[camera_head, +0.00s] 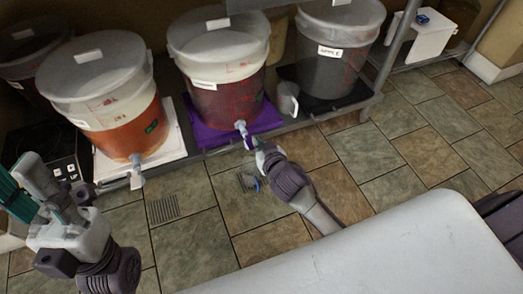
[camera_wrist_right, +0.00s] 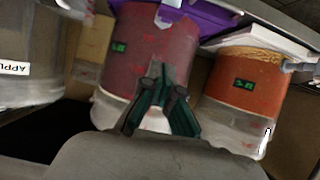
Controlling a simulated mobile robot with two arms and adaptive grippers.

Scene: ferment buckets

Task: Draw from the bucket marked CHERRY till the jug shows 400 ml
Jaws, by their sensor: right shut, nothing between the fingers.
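A bucket of dark red liquid (camera_head: 225,95) stands mid-shelf on a purple mat (camera_head: 205,135); it also shows upside down in the right wrist view (camera_wrist_right: 145,45). Its label (camera_head: 203,85) is too small to read, so I cannot confirm CHERRY. Its pale tap (camera_head: 241,128) points out over the front edge. A small grey vessel, seemingly the jug (camera_head: 288,98), is beside this bucket on the right; no level is readable. My right gripper (camera_head: 262,147) is shut and empty, just below and right of that tap; contact is unclear. My left gripper (camera_head: 25,185) is at lower left, away from the buckets.
An orange bucket (camera_head: 125,125) with its own tap (camera_head: 137,172) stands left on a white mat (camera_head: 115,172). A grey bucket labelled APPLE (camera_head: 335,75) stands right. A metal post (camera_head: 395,40) rises beside it. Tiled floor (camera_head: 345,150) is open in front.

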